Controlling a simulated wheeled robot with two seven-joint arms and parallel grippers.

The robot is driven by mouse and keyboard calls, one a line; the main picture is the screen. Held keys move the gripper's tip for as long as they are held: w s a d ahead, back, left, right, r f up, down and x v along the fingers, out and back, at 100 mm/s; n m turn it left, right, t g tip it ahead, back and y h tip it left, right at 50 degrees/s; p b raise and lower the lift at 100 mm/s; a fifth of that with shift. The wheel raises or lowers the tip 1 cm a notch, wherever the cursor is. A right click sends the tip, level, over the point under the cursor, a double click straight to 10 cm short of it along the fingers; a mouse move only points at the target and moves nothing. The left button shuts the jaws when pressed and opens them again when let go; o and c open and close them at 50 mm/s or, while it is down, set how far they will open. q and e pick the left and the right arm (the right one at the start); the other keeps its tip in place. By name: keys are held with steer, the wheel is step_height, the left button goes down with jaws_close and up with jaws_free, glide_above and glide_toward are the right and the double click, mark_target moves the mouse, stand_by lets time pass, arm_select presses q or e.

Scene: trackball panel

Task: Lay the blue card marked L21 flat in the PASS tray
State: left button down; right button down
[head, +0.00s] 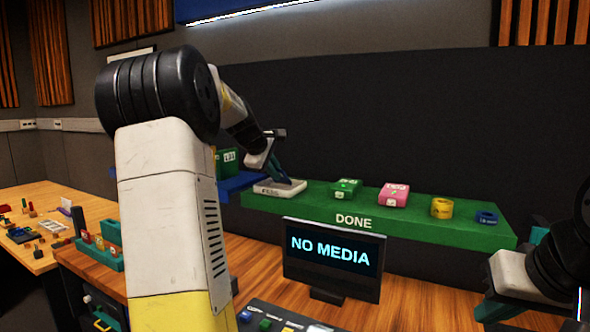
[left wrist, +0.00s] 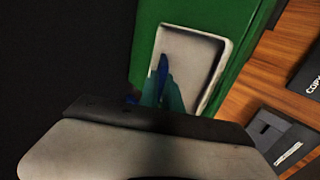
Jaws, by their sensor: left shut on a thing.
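My left gripper (head: 286,180) reaches over the left end of the green shelf marked DONE. It is shut on the blue card (left wrist: 163,68), seen nearly edge-on between the teal fingertips in the left wrist view. The card's marking is not readable. The white tray (head: 262,189) lies under the fingertips, its front label too small to read surely. In the left wrist view the tray (left wrist: 205,42) looks empty, with the card's tip over its inside. I cannot tell whether the card touches it. My right gripper (head: 508,284) is at the lower right, teal fingers apart, holding nothing visible.
Along the green shelf (head: 330,213) stand a green box (head: 346,188), a pink box (head: 394,195), a yellow ring (head: 442,208) and a blue ring (head: 486,218). A NO MEDIA screen (head: 333,255) stands in front. A blue shelf (head: 240,184) with green boxes adjoins left.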

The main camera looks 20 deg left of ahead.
arm_select(q)
steer(key=c, duration=1.5)
jaws_free()
steer(key=shift+o, duration=0.2)
steer(key=v, duration=0.7)
steer(key=shift+s+r, duration=0.3)
